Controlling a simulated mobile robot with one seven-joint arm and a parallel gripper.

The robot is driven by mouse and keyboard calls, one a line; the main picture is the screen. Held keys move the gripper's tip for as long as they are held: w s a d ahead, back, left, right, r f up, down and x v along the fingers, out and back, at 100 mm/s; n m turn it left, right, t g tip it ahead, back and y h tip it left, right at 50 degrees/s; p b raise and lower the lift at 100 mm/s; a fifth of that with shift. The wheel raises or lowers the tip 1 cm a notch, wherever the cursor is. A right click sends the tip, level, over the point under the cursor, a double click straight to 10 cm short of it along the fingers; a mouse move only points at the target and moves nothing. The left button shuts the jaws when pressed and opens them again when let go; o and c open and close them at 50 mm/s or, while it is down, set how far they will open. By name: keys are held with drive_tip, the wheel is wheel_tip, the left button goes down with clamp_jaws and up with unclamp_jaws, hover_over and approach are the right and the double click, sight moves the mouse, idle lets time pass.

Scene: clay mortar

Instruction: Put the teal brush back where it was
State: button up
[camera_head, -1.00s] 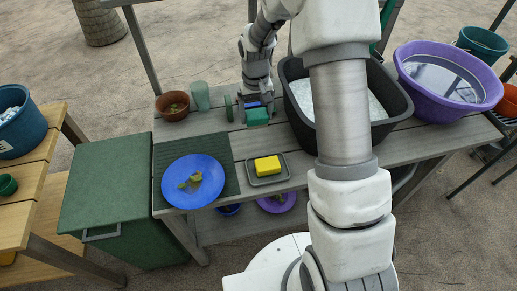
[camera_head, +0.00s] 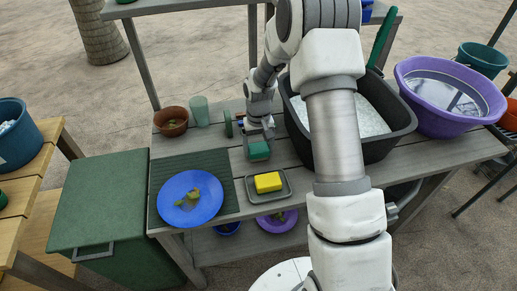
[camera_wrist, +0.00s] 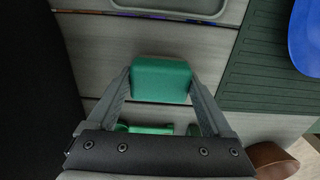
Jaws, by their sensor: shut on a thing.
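The teal brush (camera_head: 258,150) shows as a teal block at the end of my gripper, above the grey slatted table. In the wrist view the teal block (camera_wrist: 161,79) sits between the fingertips, with a finger against each side. My gripper (camera_wrist: 160,88) is shut on it. A brighter green bar (camera_wrist: 150,129) shows between the fingers nearer the palm; I cannot tell if it belongs to the brush. I cannot tell whether the brush touches the table.
A yellow sponge (camera_head: 268,182) lies in a grey tray (camera_head: 287,190) in front. A blue plate (camera_head: 206,211) is on a dark green mat (camera_head: 228,183) to the left. A black tub (camera_head: 402,137) stands close right. A brown pot (camera_head: 171,121) and teal cup (camera_head: 199,111) stand behind left.

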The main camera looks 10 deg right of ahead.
sight(259, 147)
drive_tip(key=shift+f, duration=0.2)
drive_tip(key=o, duration=1)
drive_tip(key=shift+r, duration=0.1)
drive_tip(key=shift+c, duration=0.2)
wheel_tip(259, 147, up, 13)
drive_tip(key=p, duration=0.2)
drive_tip(key=s+r+t, duration=0.2)
drive_tip(key=s+r, duration=0.8)
drive_tip(key=r, duration=0.4)
drive_tip(key=s+r+t, duration=0.1)
drive_tip(key=s+r, duration=0.1)
drive_tip(key=s, duration=0.6)
drive_tip(key=s+r+t, duration=0.2)
drive_tip(key=s+r, duration=0.1)
drive_tip(key=s, duration=0.6)
drive_tip(key=shift+r+t, duration=0.25)
drive_tip(key=shift+t, duration=0.05)
